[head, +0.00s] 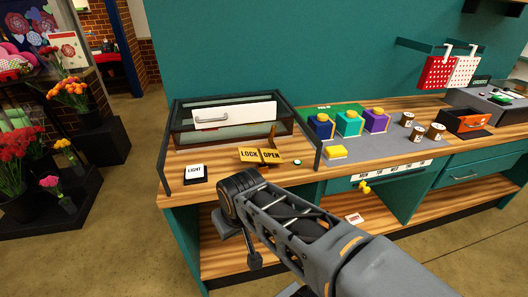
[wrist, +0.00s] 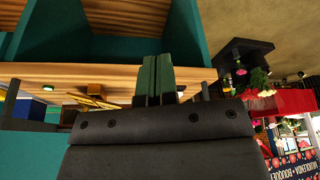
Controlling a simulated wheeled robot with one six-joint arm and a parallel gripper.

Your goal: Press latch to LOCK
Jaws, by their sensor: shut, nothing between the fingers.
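The yellow latch (head: 262,156) sits on the counter in front of the glass-sided case (head: 232,123). In the head view its LOCK half is on the left and its OPEN half on the right. I cannot tell for sure which half is pressed down. The latch also shows in the wrist view (wrist: 95,102), partly cut off by my gripper body. My gripper (wrist: 158,75) is shut and empty, its green fingers side by side in front of the counter's edge. It is apart from the latch. In the head view my arm mostly hides the fingers.
A LIGHT switch (head: 195,172) is left of the latch, a small green button (head: 297,162) right of it. A yellow block (head: 336,152) and several coloured boxes stand farther right. The wooden counter edge (head: 215,188) and lower shelf (head: 225,255) lie near my arm. Flower stands fill the left.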

